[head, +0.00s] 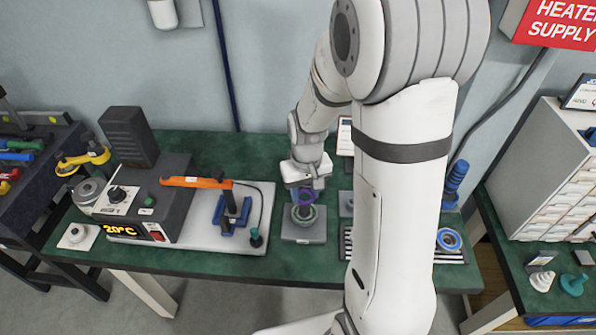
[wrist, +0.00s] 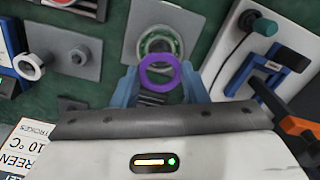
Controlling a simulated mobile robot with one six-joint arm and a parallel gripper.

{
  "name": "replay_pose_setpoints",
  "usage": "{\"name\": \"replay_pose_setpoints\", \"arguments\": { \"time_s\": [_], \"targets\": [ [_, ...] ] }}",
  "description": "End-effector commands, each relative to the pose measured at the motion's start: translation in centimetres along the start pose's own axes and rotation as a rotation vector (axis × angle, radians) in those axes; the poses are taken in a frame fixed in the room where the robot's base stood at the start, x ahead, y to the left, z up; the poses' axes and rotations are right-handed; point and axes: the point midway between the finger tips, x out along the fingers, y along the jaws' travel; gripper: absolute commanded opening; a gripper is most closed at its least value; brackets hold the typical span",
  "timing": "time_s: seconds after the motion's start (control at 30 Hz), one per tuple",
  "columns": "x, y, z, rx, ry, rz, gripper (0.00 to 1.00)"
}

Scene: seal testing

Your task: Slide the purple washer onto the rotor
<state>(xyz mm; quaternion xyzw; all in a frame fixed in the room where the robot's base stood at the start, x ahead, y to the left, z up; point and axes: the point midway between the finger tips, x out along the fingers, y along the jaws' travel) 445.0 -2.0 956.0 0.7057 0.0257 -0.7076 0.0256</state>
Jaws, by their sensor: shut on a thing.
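The purple washer (wrist: 143,72) is a flat ring pinched between the two blue fingertips of my gripper (wrist: 160,78) in the wrist view. In the head view the washer (head: 306,190) shows just under my gripper (head: 305,184). The rotor (wrist: 161,37), a round metal piece with a green ring around it, stands on a grey square plate (wrist: 135,20). The washer partly covers the rotor in the wrist view and sits off its centre. In the head view the green ring (head: 305,222) shows directly below the washer. I cannot tell whether washer and rotor touch.
A heater unit reading 20°C (head: 123,231) and a pale plate (head: 265,205) with an orange-handled tool (head: 197,182) are to the left. A grey plate with a peg (wrist: 75,50) is beside the rotor. A striped rack with a blue ring (head: 449,239) is at right.

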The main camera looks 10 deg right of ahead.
Motion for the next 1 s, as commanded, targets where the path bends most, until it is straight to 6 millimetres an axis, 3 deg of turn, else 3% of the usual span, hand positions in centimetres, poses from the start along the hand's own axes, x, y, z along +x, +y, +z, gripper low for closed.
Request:
{"name": "replay_pose_setpoints", "arguments": {
  "time_s": [0.17, 0.6, 1.0],
  "targets": [
    [0.5, 0.0, 0.0, 0.0, -0.001, 0.0, 0.17],
    [4.0, 0.0, 0.0, -0.001, -0.001, 0.0, 0.17],
    [4.2, -0.1, 0.0, -0.002, 0.0, 0.0, 0.17]
  ]
}}
